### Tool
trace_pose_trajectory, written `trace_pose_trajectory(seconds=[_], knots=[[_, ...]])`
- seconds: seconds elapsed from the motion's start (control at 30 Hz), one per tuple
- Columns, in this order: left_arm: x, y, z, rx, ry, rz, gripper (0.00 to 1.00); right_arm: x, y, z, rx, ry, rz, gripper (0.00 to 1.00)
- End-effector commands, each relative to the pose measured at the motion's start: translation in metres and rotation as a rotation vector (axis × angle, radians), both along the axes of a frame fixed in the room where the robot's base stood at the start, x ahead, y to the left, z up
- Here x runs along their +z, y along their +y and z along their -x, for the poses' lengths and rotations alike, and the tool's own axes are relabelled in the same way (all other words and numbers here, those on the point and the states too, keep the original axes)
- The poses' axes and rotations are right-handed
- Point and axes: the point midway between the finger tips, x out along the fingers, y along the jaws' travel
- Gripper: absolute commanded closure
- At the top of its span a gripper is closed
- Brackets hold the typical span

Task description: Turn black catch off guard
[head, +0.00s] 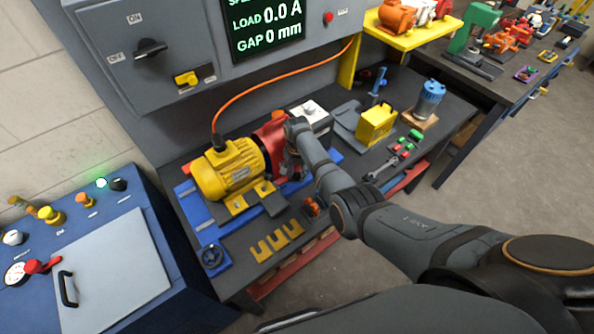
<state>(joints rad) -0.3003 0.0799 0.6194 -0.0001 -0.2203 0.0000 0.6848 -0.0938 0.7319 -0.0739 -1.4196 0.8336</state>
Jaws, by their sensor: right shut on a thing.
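The red guard (268,139) stands between the yellow motor (228,170) and a grey block (309,113) on the bench. My right gripper (289,172) reaches down from the right to the near side of the red guard. Its fingers are small and dark here, and they are shut at the guard's right edge. The black catch cannot be made out apart from the dark fingers; my wrist and fingers cover that spot. My left gripper is out of view.
An orange cable (262,84) runs from the motor up to the grey control panel (150,90). A yellow box (376,124) and a blue can (429,99) stand to the right. Yellow slotted shims (276,241) lie in front. A blue cabinet (130,215) is at left.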

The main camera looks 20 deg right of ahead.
Motion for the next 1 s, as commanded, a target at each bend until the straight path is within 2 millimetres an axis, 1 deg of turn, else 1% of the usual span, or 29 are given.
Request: trace_pose_trajectory(seconds=[0.1,0.5,0.73,1.0], knots=[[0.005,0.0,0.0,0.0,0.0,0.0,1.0,0.003,0.0,-0.001,0.108,-0.002,-0.001,1.0],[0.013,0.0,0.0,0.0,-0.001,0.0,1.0,0.002,0.0,-0.001,0.446,-0.002,-0.001,1.0],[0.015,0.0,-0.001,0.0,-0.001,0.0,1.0,0.002,0.0,-0.001,0.572,-0.002,-0.001,1.0],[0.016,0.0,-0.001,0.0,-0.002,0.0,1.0,0.001,0.0,-0.001,0.642,-0.002,-0.001,1.0]])
